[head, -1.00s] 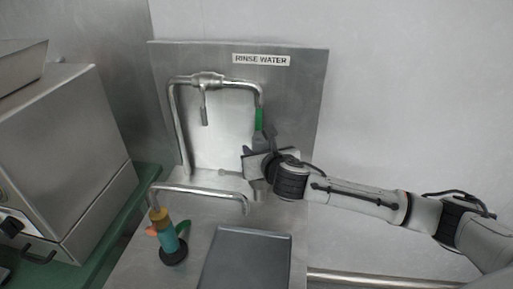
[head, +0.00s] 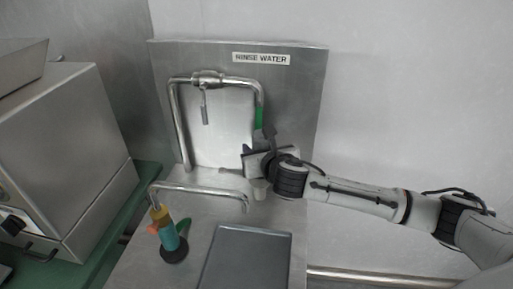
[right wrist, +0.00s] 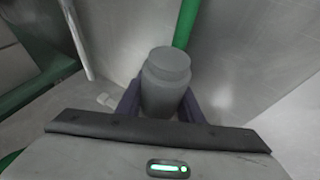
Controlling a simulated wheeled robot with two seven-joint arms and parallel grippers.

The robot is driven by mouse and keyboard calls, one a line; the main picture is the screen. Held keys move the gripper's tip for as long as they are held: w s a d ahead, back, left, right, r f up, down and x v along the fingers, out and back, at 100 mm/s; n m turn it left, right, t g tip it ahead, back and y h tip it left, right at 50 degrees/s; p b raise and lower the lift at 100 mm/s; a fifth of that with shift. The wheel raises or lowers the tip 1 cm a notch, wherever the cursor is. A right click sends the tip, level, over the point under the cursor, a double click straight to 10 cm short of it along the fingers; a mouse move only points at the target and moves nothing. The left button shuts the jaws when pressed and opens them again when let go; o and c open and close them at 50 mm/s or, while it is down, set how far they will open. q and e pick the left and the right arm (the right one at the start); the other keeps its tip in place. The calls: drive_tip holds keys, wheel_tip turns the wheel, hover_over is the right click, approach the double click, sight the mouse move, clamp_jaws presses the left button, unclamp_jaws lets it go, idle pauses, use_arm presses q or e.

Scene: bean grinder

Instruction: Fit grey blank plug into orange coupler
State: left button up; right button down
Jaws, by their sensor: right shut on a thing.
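My right gripper (head: 257,153) is in front of the steel back panel, just below a green pipe end (head: 260,117). In the right wrist view its dark fingers (right wrist: 160,103) are shut on a grey cylindrical plug (right wrist: 165,82) with a narrower top. The green pipe (right wrist: 186,24) shows just behind the plug in that view; I cannot tell whether they touch. The head view mostly hides the plug behind the gripper. An orange-yellow coupler (head: 159,214) sits at the left end of the low bent pipe, above a teal cylinder (head: 169,237). My left gripper is not in view.
The low bent pipe (head: 203,190) crosses left of my gripper. A higher pipe with a valve (head: 207,79) runs along the back panel. A dark tray (head: 245,258) lies on the steel counter in front. A large steel machine (head: 60,150) stands at left.

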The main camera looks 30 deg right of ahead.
drive_tip(key=shift+f+b, duration=0.95)
drive_tip(key=shift+f, duration=1.35)
drive_tip(key=c, duration=1.2)
unclamp_jaws()
drive_tip(key=shift+o, duration=0.2)
drive_tip(key=shift+s+f, duration=0.1)
drive_tip(key=v, duration=1)
drive_tip(key=shift+s, duration=0.2)
